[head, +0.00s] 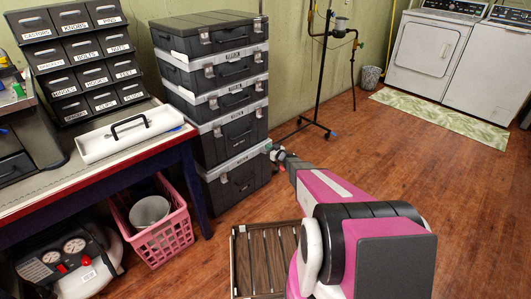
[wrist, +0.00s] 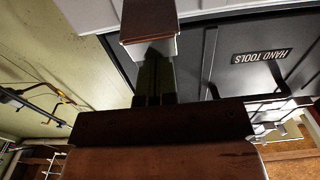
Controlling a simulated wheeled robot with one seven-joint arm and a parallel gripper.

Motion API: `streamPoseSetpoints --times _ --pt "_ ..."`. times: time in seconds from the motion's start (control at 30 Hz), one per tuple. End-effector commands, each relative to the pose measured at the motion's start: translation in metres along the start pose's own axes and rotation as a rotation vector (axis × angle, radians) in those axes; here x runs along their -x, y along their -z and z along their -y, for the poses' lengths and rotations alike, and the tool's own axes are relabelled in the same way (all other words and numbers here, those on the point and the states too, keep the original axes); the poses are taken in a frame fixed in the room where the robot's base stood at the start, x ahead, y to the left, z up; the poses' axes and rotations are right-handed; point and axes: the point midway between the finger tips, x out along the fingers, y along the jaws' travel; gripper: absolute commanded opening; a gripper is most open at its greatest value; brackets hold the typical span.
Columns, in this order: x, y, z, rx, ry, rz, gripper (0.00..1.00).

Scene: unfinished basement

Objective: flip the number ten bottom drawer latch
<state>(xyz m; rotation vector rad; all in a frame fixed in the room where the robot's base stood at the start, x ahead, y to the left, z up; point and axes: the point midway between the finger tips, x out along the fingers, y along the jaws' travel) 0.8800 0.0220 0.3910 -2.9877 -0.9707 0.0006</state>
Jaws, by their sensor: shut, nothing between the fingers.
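A stack of dark grey cases with light grey edges stands beside the workbench in the head view. The bottom case (head: 238,183) is at floor level, with a small latch (head: 223,180) on its front left. I cannot read a number ten on it. My gripper (head: 277,153) is at the right side of the stack, near the bottom case's top edge; I cannot tell whether it touches. In the wrist view my gripper (wrist: 150,40) is shut and empty, beside a dark case face (wrist: 225,60) labelled HAND TOOLS. The gripper hides part of that face.
The workbench (head: 100,165) holds a white case and labelled bins. A pink basket (head: 165,235) and a compressor (head: 70,265) sit below it. A slatted wooden crate (head: 262,260) lies beside my arm. A pipe stand (head: 325,90) is behind.

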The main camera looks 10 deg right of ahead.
Motion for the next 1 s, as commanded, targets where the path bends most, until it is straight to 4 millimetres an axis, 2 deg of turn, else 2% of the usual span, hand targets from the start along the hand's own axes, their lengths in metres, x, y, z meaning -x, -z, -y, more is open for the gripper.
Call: streamPoseSetpoints --times 1.0 --pt "-0.002 -0.045 -0.001 0.0 0.001 0.0 0.0"
